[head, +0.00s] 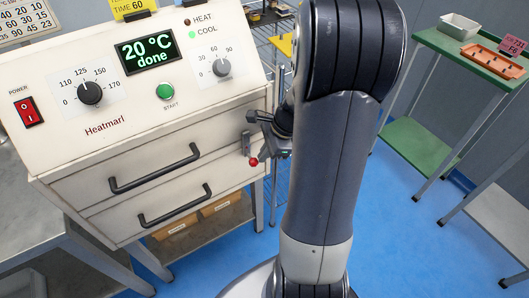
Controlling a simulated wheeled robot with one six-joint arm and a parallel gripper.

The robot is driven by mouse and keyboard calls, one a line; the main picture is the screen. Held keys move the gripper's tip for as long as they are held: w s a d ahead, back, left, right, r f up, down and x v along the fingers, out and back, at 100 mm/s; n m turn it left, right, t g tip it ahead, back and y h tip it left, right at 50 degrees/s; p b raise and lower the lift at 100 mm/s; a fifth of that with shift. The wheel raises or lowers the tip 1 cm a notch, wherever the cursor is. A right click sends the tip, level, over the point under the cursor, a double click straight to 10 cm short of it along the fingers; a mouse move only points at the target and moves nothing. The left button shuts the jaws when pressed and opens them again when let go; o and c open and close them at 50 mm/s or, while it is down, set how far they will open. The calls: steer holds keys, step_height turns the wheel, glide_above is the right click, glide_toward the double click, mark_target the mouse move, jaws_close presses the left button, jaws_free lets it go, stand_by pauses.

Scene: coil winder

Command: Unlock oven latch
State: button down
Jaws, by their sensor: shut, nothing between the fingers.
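The oven (105,122) is a cream cabinet with a sloped control panel and two drawers with black bar handles. Its display (147,53) reads 20 °C done, and the green COOL lamp (192,35) is lit. The latch (247,145) is a small grey metal piece at the right end of the upper drawer front, with a red knob (254,162) at its lower end. My gripper (256,118) is shut and empty close to the latch, just above and right of it. I cannot tell whether they touch. My arm hides what lies behind it.
A green-topped table (455,48) at the upper right holds a white tray (459,27) and an orange tray (491,62). A grey bench (85,255) stands at the lower left. A wire shelf (272,30) stands behind the oven. Blue floor is clear right of my arm.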

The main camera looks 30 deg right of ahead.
mark_target(256, 164)
steer(key=y, duration=0.2)
steer(key=f+y+p, duration=0.1)
steer(key=y, duration=0.2)
steer(key=a+m+y, duration=0.1)
steer(key=y, duration=0.2)
steer(key=shift+f, duration=0.4)
steer(key=shift+a+t+y+p, duration=0.2)
steer(key=shift+t+y+p, duration=0.15)
steer(key=shift+y, duration=0.45)
steer(key=shift+a+f, duration=0.15)
steer(key=shift+a, duration=0.25)
steer(key=shift+a+f+m+y+p, duration=0.15)
steer(key=shift+m+y+p, duration=0.15)
steer(key=shift+y, duration=0.4)
steer(key=shift+a, duration=0.25)
